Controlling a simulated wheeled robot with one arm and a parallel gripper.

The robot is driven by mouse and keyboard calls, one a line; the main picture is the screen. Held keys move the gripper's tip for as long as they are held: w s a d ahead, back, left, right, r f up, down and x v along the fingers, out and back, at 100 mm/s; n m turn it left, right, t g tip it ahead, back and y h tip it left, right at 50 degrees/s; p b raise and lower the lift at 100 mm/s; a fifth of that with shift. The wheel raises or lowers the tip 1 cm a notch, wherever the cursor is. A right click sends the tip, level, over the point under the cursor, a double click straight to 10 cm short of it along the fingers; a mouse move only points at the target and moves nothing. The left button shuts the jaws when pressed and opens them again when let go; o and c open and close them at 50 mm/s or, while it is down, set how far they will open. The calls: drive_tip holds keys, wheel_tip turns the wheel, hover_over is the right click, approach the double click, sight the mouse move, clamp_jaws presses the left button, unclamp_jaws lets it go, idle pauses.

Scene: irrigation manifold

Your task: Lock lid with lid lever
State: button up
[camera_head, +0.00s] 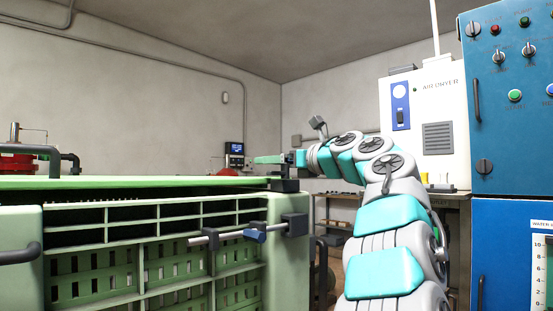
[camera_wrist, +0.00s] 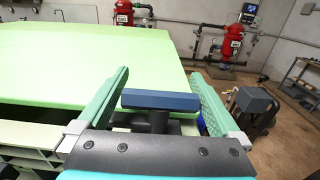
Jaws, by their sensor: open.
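The pale green lid (camera_head: 120,183) lies over a green slatted box in the head view. It fills the upper left of the wrist view (camera_wrist: 85,60). A lever with a blue crossbar (camera_wrist: 160,100) on a dark stem stands at the lid's near edge in the wrist view. My gripper (camera_wrist: 160,98) is open, with one teal finger on each side of the crossbar and a gap on both sides. In the head view my gripper (camera_head: 268,160) is just above the lid's right end, over a dark block (camera_head: 284,184). The crossbar is hard to make out there.
A silver rod latch with a blue knob (camera_head: 255,236) is on the box front (camera_head: 150,245). A dark gap shows under the lid's front edge. A blue control cabinet (camera_head: 510,110) and white air dryer (camera_head: 425,125) stand at right. Red filters (camera_wrist: 232,40) stand behind the lid.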

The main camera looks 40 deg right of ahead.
drive_tip(key=shift+w, duration=0.25)
drive_tip(key=c, duration=1.1)
